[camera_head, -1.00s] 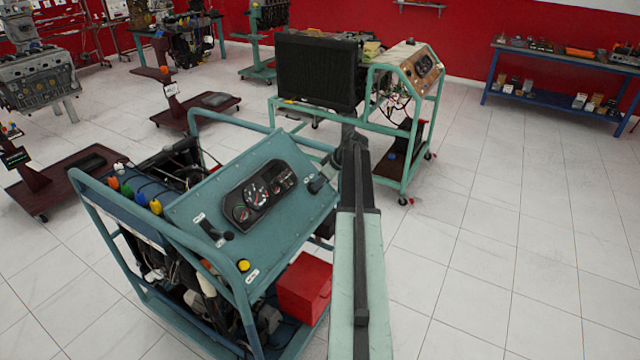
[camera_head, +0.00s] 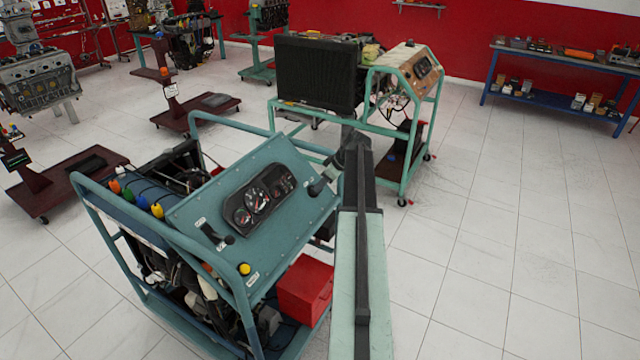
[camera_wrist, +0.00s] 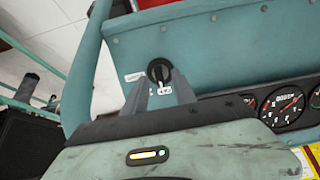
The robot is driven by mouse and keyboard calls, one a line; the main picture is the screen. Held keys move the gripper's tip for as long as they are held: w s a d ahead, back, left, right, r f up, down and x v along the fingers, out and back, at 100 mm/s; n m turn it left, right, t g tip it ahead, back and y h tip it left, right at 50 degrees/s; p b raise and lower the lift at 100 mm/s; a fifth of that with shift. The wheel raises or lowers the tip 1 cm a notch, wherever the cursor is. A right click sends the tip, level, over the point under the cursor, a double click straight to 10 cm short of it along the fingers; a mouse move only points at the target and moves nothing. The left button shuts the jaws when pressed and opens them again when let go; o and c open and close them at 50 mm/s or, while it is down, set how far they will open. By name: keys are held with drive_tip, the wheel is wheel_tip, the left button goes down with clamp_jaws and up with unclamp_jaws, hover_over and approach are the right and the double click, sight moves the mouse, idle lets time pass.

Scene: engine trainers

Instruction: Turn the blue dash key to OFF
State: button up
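The blue-green dash panel (camera_head: 190,213) carries a black gauge cluster (camera_head: 262,195). In the wrist view, a black key knob (camera_wrist: 160,69) sits on the blue-green panel, with small white labels below it at both sides. The gauges (camera_wrist: 287,104) are to its right. My gripper (camera_wrist: 160,84) is open, its two grey fingers just below the knob in the picture, one toward each side. I cannot tell whether they touch it. In the head view my arm reaches to the panel's right end, where the knob cannot be made out.
A blue-green tube frame (camera_head: 120,215) surrounds the panel. A red box (camera_head: 305,284) sits low in the stand. A second trainer with a black radiator (camera_head: 316,74) stands behind. A blue bench (camera_head: 550,62) is by the far wall. The tiled floor at right is clear.

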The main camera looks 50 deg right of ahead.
drive_tip(key=p+v, duration=0.3)
drive_tip(key=v, duration=0.2)
drive_tip(key=shift+s+r+p, duration=0.2)
drive_tip(key=shift+r+p, duration=0.05)
drive_tip(key=shift+p, duration=0.05)
